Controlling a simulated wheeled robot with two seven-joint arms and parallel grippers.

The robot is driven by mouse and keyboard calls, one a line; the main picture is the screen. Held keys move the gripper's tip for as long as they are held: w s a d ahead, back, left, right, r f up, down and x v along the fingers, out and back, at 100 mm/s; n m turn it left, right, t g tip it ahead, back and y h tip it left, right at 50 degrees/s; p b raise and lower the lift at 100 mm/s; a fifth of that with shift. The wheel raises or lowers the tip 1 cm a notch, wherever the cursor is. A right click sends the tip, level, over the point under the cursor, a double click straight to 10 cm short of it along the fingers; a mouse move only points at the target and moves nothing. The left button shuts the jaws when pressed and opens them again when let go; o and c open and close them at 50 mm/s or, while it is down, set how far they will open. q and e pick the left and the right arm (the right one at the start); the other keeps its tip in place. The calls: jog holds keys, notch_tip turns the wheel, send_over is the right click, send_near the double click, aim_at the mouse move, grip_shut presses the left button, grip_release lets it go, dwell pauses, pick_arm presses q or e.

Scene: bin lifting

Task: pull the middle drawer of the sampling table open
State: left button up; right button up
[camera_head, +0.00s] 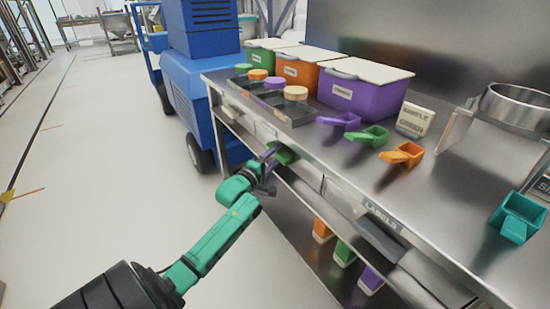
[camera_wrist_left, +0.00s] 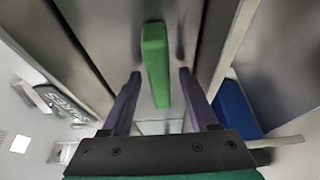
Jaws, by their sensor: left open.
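The sampling table (camera_head: 330,170) is a long steel bench with a row of drawer fronts under its top. A green drawer handle (camera_head: 284,153) sticks out of the middle stretch of that row; the drawer looks shut. My left gripper (camera_head: 268,161) is at this handle, partly hiding it. In the left wrist view, the green handle (camera_wrist_left: 155,62) lies between the two open fingers of my left gripper (camera_wrist_left: 160,75), with a gap on each side. The drawer front (camera_wrist_left: 185,40) is behind it. My right gripper is not in view.
On the bench top stand lidded green, orange and purple bins (camera_head: 365,95), a tray of coloured jars (camera_head: 285,107), several scoops (camera_head: 368,136) and a steel vessel (camera_head: 515,108). A blue machine (camera_head: 190,90) stands beyond the far end. The floor (camera_head: 110,170) left of the bench is clear.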

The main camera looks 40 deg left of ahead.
pick_arm(q)
grip_shut()
dwell(1.4)
